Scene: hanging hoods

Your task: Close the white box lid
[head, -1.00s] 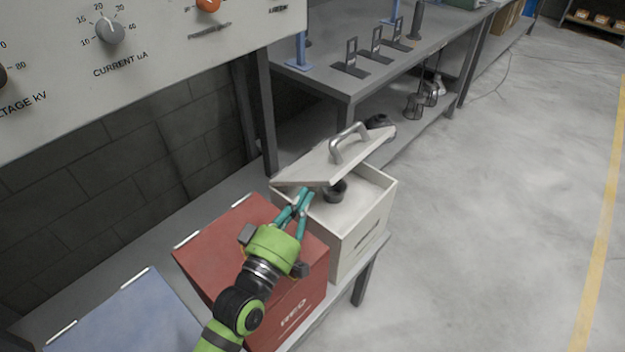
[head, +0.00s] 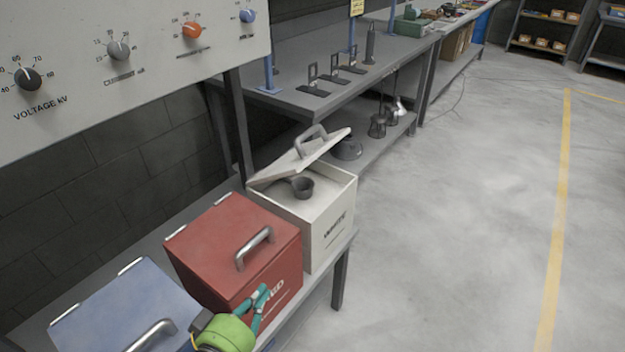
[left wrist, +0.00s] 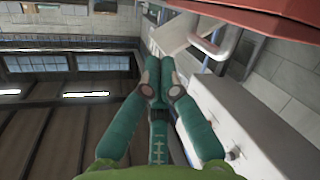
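The white box (head: 337,226) stands at the right end of the low bench. Its lid (head: 289,162) with a metal handle (head: 311,136) is tilted, partly open, with its right side raised. A dark cup or scoop (head: 302,187) sits at the opening under the lid; pale contents show around it. My left gripper (head: 270,290) is low in front of the red box, apart from the white box and lid. In the left wrist view its teal fingers (left wrist: 160,68) are drawn together with nothing visible between them. My right gripper is not in view.
The red box (head: 222,240) and blue box (head: 120,305), both closed with metal handles, stand left of the white box. A control panel (head: 120,60) is above at left. A long workbench (head: 325,92) lies behind. The floor (head: 450,220) at right is clear.

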